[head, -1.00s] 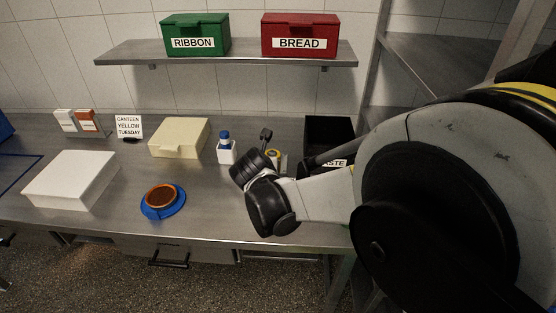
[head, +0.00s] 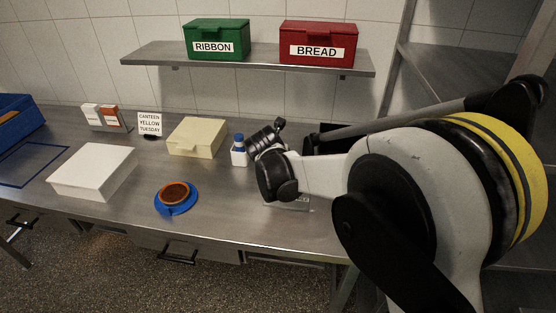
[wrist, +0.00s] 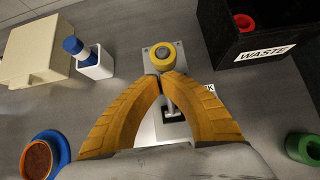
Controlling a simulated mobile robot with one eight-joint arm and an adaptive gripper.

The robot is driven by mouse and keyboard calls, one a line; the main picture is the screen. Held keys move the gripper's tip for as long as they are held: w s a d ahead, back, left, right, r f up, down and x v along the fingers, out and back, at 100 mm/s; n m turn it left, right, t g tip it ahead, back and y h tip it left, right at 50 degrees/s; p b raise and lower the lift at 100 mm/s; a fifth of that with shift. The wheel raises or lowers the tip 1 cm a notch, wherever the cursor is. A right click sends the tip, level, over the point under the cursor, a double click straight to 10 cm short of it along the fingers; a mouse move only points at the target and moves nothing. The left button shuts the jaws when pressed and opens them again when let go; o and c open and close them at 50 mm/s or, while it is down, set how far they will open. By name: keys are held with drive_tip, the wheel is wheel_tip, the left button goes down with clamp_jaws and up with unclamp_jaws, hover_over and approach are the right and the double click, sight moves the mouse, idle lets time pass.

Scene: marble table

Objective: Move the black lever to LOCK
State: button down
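In the wrist view a pale metal plate (wrist: 151,129) lies on the table below my gripper (wrist: 160,84). The plate carries a round yellow piece (wrist: 162,54), a grey rod (wrist: 167,102) and a black part (wrist: 173,117) at the rod's lower end. The two orange fingers are drawn together at their tips, over the upper end of the rod. The black lever's knob cannot be made out between them. A white label ending in K (wrist: 210,88) is mostly hidden by the right finger. In the head view my gripper hides most of the fixture.
A black WASTE bin (wrist: 262,50) is at the right. A blue dish (head: 176,203) sits nearer the front.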

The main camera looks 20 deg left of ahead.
drive_tip(key=shift+r, duration=0.1)
drive_tip(key=shift+r+p, duration=0.45)
drive_tip(key=shift+r, duration=0.3)
wheel_tip(320, 180, up, 14)
drive_tip(key=s+p, duration=0.3)
drive_tip(key=p, duration=0.2)
drive_tip(key=shift+d+f, duration=0.25)
drive_tip(key=shift+d, duration=0.1)
